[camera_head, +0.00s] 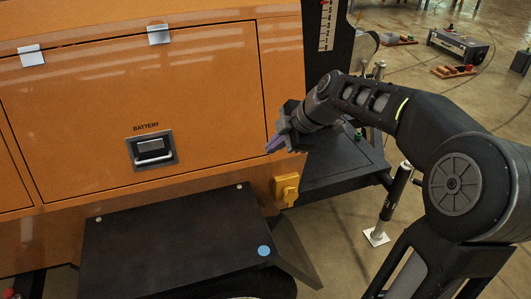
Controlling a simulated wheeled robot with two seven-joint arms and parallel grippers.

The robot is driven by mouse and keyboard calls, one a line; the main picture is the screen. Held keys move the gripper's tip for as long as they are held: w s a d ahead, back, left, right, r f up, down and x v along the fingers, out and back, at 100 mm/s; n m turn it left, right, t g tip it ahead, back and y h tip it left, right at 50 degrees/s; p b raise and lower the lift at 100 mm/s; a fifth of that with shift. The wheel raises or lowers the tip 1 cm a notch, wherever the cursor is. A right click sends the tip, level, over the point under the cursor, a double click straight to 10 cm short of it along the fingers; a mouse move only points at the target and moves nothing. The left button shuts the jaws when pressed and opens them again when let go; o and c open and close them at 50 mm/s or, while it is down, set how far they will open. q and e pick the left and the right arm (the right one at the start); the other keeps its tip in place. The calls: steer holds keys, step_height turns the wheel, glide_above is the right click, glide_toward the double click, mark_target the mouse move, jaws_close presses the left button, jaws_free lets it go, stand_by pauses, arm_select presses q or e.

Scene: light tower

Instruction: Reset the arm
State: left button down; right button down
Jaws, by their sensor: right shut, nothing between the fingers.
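My right arm comes in from the right side of the head view and bends toward the orange light tower housing (215,85). My right gripper (271,146) is at the end of it, its purple-grey fingers pointing left at the housing. It is shut and empty, in front of the housing's right edge. From this angle I cannot tell whether the fingertips touch the panel. My left gripper is not in view.
The closed battery door has a latch handle (152,150). A yellow block (286,189) sits below my right gripper. A black fender (170,240) juts out in front. A jack leg (395,200) stands at right. A toolbox (458,45) lies on the floor behind.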

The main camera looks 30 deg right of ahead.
steer(key=shift+s+r, duration=0.3)
steer(key=shift+r, duration=0.1)
